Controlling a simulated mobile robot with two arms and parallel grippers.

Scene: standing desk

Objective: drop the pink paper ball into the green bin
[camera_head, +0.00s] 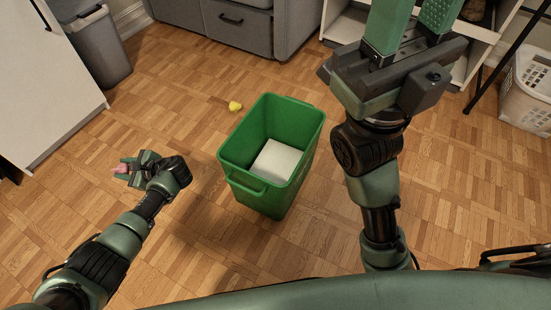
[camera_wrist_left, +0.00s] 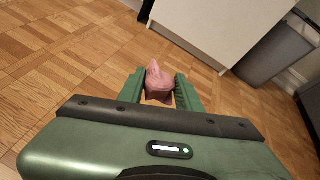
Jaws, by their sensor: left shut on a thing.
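The pink paper ball (camera_wrist_left: 159,82) is held between the two fingers of my left gripper (camera_wrist_left: 160,92) in the left wrist view. In the head view the ball (camera_head: 121,169) shows at the tips of my left gripper (camera_head: 128,171), left of the bin and apart from it. The green bin (camera_head: 243,136) stands upright on the floor in the middle of the head view, with a white item on its inside bottom. My right gripper (camera_head: 410,25) points up at the top right of the head view. Its two fingers are apart, with nothing seen between them, and their tips are cut off.
A small yellow paper ball (camera_head: 235,106) lies on the floor behind the bin. A white cabinet (camera_head: 45,85) and a grey bin (camera_head: 97,48) stand at the left. A white basket (camera_head: 527,95) stands at the far right. The floor between my left gripper and the green bin is clear.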

